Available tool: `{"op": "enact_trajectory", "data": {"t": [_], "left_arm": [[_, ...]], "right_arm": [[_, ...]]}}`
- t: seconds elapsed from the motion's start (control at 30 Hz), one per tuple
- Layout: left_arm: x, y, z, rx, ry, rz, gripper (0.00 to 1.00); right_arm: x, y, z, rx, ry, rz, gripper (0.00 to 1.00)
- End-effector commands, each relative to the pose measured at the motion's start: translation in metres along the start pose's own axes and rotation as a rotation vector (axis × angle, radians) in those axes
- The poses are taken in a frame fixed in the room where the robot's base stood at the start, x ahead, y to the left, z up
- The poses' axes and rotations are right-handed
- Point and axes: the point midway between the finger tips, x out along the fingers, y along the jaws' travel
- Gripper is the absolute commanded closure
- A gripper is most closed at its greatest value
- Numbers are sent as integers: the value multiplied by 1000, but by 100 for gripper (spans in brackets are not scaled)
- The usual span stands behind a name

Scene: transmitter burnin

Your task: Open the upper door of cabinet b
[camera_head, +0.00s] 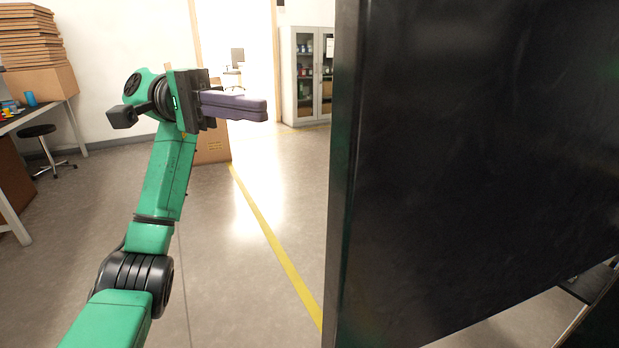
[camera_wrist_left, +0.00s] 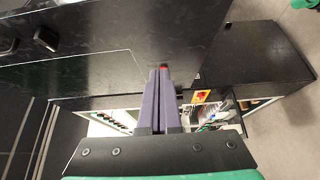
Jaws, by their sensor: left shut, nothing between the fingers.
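A large black panel (camera_head: 480,150) fills the right side of the head view, very close. Its near vertical edge faces me; I cannot tell whether it is the upper door of cabinet b. My left gripper (camera_head: 266,108) is raised left of this panel, apart from it in the picture, with its purple fingers together and empty. In the left wrist view the shut fingers (camera_wrist_left: 163,72) lie over a dark cabinet front (camera_wrist_left: 110,45) with black handle-like parts (camera_wrist_left: 45,39) at upper left. Whether the fingertips touch it is unclear. My right gripper is not in view.
The left wrist view shows an opening with equipment (camera_wrist_left: 215,115) and a yellow-red label (camera_wrist_left: 201,97), plus another dark panel (camera_wrist_left: 255,55). In the head view, a stool (camera_head: 40,131), a workbench (camera_head: 50,105) and a glass-door cabinet (camera_head: 306,75) stand farther off. The floor (camera_head: 230,240) between is clear.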

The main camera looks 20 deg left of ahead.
Motion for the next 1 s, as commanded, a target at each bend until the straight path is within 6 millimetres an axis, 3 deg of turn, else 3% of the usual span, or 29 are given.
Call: {"op": "enact_trajectory", "data": {"t": [0.5, 0.7, 1.0], "left_arm": [[101, 3, 4, -1, -4, -2, 100], [121, 3, 26, -3, -2, -1, 100], [124, 4, 29, -4, -1, 0, 100]], "right_arm": [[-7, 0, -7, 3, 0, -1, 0], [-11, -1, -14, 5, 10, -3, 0], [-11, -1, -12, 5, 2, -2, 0]]}}
